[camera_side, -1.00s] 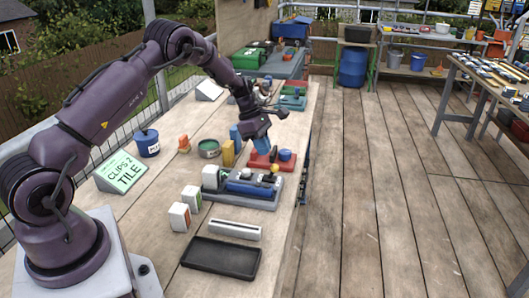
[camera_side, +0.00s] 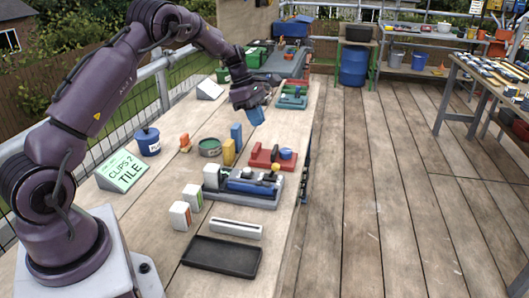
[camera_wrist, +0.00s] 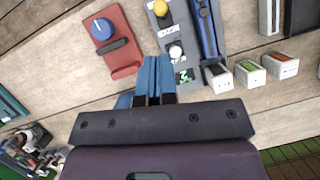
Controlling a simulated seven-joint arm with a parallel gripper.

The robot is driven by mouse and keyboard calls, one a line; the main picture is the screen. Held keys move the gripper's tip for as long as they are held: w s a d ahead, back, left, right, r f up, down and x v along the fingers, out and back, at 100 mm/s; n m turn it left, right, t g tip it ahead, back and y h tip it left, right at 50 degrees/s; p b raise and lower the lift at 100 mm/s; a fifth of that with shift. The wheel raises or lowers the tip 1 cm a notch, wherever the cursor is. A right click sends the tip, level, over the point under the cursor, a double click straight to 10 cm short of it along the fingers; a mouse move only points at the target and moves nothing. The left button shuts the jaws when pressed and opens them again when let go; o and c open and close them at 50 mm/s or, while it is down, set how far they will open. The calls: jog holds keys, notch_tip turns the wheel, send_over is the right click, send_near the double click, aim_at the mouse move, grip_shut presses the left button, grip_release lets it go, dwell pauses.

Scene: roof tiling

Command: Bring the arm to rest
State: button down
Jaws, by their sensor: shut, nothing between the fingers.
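My gripper (camera_side: 256,116) hangs in the air above the far part of the bench, beyond the red fixture. Its blue fingers point down. In the wrist view the fingers (camera_wrist: 154,72) are pressed together with nothing between them. A red fixture (camera_side: 262,160) with a blue knob lies nearer on the bench; it also shows in the wrist view (camera_wrist: 122,52). A grey fixture (camera_side: 240,197) holding a long blue part and a yellow knob sits closer still.
A blue block (camera_side: 236,137) and a yellow block (camera_side: 228,153) stand near a green round tin (camera_side: 210,147). A teal fixture (camera_side: 292,101) lies past my gripper.

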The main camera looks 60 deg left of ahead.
jog(key=s+d+r+m+t+y, duration=0.1)
jog(key=s+d+r+m+y, duration=0.1)
jog(key=s+d+r+m, duration=0.6)
jog(key=s+d+r+m+t+y, duration=0.2)
jog(key=s+d+r+m, duration=0.7)
jog(key=s+d+m, duration=0.4)
jog(key=s+m, duration=0.3)
jog(key=s, duration=0.3)
jog(key=shift+s+d+m, duration=0.35)
jog(key=shift+m, duration=0.05)
